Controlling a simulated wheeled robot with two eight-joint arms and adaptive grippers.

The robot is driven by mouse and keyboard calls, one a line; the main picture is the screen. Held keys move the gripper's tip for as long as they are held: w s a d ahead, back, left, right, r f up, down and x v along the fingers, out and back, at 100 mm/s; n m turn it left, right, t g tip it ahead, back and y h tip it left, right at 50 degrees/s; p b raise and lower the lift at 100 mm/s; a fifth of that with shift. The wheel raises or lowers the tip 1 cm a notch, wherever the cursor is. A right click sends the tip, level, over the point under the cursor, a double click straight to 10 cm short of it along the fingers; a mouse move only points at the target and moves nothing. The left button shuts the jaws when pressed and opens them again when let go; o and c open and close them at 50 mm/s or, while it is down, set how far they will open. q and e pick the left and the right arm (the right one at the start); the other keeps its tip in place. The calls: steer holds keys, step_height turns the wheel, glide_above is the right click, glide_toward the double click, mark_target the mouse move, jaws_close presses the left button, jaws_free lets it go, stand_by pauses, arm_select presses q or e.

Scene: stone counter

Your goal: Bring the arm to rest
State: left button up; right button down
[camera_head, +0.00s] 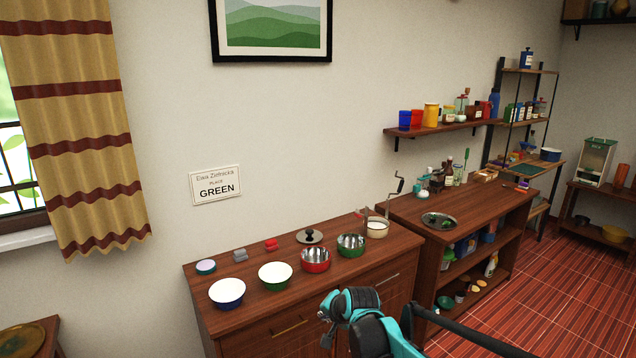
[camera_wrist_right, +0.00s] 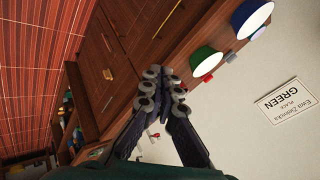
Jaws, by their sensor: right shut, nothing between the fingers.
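My right gripper (camera_wrist_right: 165,90) shows in the right wrist view with its dark fingers together and nothing between them. In the head view my teal right arm reaches in at the bottom, in front of the wooden cabinet, with the right gripper (camera_head: 326,328) low and near the cabinet front, apart from the bowls. My left gripper is not in view.
On the cabinet top (camera_head: 200,272) stand a blue bowl (camera_head: 227,292), a green bowl (camera_head: 275,276), a red bowl (camera_head: 315,260) and another green bowl (camera_head: 350,245). A sign reading GREEN (camera_head: 215,185) hangs above. A darker shelf unit (camera_head: 480,205) stands to the right.

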steer(key=s+d+r+n+h, duration=0.15)
steer(key=s+d, duration=0.25)
steer(key=s, duration=0.4)
steer(key=s+d+r+n, duration=0.15)
steer(key=s+d, duration=0.25)
steer(key=s, duration=0.4)
steer(key=s+d+r+n+h, duration=0.1)
steer(key=s+d+n, duration=0.1)
steer(key=s+d, duration=0.45)
steer(key=s+d+f+n, duration=0.1)
steer(key=s+f, duration=0.3)
steer(key=s, duration=0.6)
steer(key=shift+s+d+f+n+g+h, duration=0.15)
steer(key=shift+s+d+n+g+h, duration=0.05)
steer(key=shift+s+n+g+h, duration=0.25)
